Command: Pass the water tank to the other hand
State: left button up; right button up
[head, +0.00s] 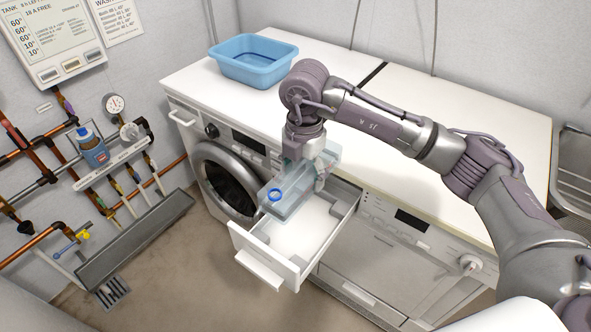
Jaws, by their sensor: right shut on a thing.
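The water tank (287,207) is a clear, light-blue box with a blue cap. It is above the open drawer (294,264) between the two machines. My right gripper (318,172) comes down from above and is shut on the tank's far right part. Its fingers are partly hidden by the arm's wrist and the tank. I cannot tell whether the tank's underside touches the drawer. My left gripper is not in the head view.
A blue basin (253,60) stands on the white counter (450,140). A washing machine (228,180) is left of the drawer and another appliance (390,262) is right. Pipes and a blue bottle (93,150) are on the left wall. Much of the counter is clear.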

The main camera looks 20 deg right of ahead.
jog(key=shift+r, duration=0.4)
